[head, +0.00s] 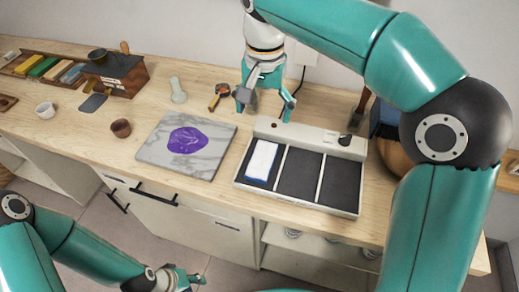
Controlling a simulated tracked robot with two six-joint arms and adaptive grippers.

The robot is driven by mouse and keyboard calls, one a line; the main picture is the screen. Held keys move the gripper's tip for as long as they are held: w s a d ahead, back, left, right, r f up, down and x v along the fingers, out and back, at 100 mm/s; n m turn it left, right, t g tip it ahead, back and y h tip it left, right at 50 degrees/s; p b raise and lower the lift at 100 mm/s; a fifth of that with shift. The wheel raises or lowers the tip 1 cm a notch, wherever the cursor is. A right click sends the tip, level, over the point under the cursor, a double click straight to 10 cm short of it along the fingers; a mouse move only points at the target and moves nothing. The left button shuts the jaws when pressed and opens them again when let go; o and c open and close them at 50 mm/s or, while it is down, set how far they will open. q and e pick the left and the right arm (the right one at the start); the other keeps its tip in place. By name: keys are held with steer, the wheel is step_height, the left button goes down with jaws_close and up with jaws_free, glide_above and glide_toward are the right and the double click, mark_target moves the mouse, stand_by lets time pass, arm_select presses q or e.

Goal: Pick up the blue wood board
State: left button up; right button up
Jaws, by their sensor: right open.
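A small blue board (72,74) lies at the right end of a row of coloured pieces in a wooden tray (8,69) at the far left of the counter. A white piece with blue edges (262,160) lies in the left section of the black-lined holder; I cannot tell its material. My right gripper (266,106) is open and empty above the back of the counter, between the marble slab and the holder, far from the tray. My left gripper (188,278) is low in front of the cabinets, below the counter; its jaws are too small to read.
A marble slab (160,155) with a purple patch (188,140) lies mid-counter. The three-section holder (298,207) sits at the right.

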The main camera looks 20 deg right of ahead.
glide_above(262, 159)
steer(key=f, duration=1.1)
steer(key=shift+w+d, duration=0.15)
steer(key=shift+d, duration=0.1)
steer(key=shift+s+a+f+p, duration=0.1)
steer(key=shift+a+f+p, duration=0.1)
steer(key=shift+f, duration=1.15)
steer(key=shift+s+a+f+p, duration=0.1)
steer(key=shift+f+p, duration=0.05)
steer(key=shift+f, duration=1.15)
steer(key=shift+c, duration=0.3)
steer(key=c, duration=1.3)
steer(key=shift+r, duration=0.1)
